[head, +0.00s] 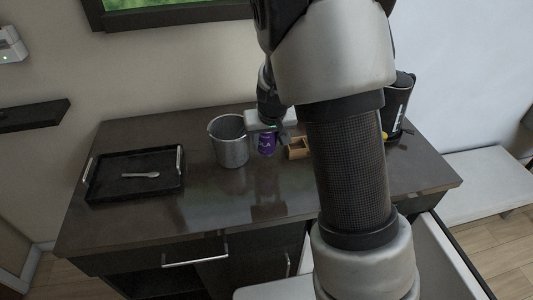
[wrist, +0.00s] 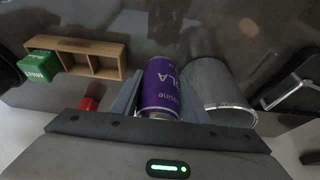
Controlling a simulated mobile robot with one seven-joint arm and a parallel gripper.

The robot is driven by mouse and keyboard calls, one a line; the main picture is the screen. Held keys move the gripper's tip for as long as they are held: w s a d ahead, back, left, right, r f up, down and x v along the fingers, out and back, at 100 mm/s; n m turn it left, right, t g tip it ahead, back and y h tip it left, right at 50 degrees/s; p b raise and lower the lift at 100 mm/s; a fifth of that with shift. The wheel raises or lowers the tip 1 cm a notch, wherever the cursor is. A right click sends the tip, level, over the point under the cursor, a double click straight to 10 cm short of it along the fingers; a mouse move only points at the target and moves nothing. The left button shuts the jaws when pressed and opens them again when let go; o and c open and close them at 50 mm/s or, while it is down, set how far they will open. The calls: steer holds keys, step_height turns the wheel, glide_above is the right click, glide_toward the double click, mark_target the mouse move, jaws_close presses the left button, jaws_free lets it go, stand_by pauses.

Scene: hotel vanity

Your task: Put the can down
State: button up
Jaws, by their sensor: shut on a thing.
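The purple can (head: 266,145) is at the middle of the dark vanity top (head: 215,196), just right of a metal bucket. In the wrist view the can (wrist: 162,86) sits between the two fingers, with its printed side showing. My gripper (head: 266,130) comes from above and behind and is shut on the can; it also shows in the wrist view (wrist: 160,100). I cannot tell whether the can's base touches the surface. My arm hides part of the vanity to the right.
The metal bucket (head: 228,142) stands close left of the can. A wooden divided box (head: 298,149) is close right. A black tray (head: 112,190) with a spoon (head: 140,175) lies at left. A black kettle (head: 397,108) stands at right. The front middle is clear.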

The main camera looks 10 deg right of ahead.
mark_target(267, 152)
steer(key=shift+f+b, duration=0.45)
steer(key=shift+f, duration=1.75)
steer(key=shift+f, duration=0.15)
steer(key=o, duration=1.2)
